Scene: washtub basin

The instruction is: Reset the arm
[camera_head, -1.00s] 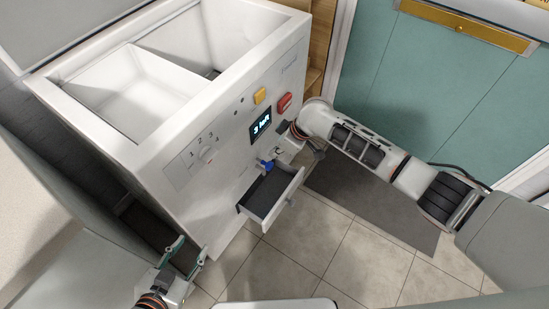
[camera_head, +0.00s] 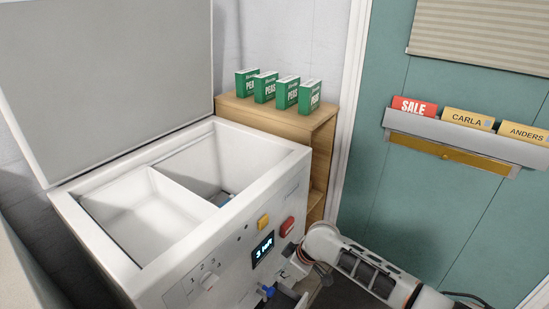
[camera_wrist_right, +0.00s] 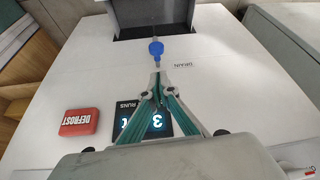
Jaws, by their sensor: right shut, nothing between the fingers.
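My right arm comes in from the right, low in the head view. Its gripper shows best in the right wrist view (camera_wrist_right: 158,78), where the green-sided fingers meet at their tips and hold nothing. The tips point at a blue knob (camera_wrist_right: 156,48) by the label DRAIN, with a small gap seen between them. The knob also shows in the head view (camera_head: 268,291), just below the wrist. The white chest's front panel (camera_wrist_right: 225,85) lies behind the fingers. My left gripper is out of view.
The chest (camera_head: 80,200) has its lid (camera_head: 100,80) up. A lit display (camera_head: 262,250), yellow button (camera_head: 263,221) and red DEFROST button (camera_wrist_right: 78,122) sit near the wrist. An open drawer (camera_wrist_right: 150,25) lies beyond the knob. Green boxes (camera_head: 287,94) stand on a wooden shelf.

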